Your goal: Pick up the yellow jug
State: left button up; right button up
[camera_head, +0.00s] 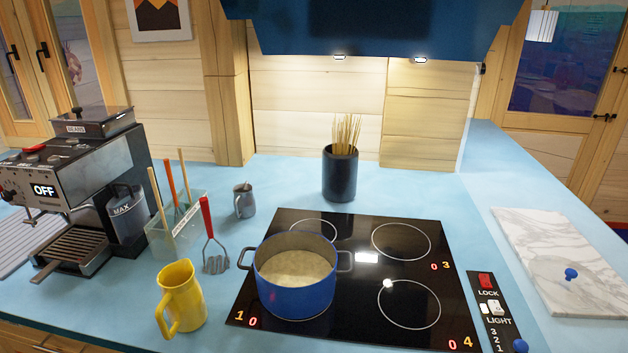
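The yellow jug (184,297) stands upright on the blue counter (110,296) near its front edge, left of the cooktop. Its handle is on the lower left side and its open top faces up. Nothing touches it. Neither of my grippers shows in the head view.
A blue pot (295,279) sits on the black cooktop (362,322) just right of the jug. Behind the jug are a utensil holder (177,237) and a red-handled masher (213,245). A coffee machine (85,185) stands at left. A marble board (561,262) lies at right.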

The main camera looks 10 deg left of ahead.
aim_at(183, 301)
jog(key=u, duration=1.35)
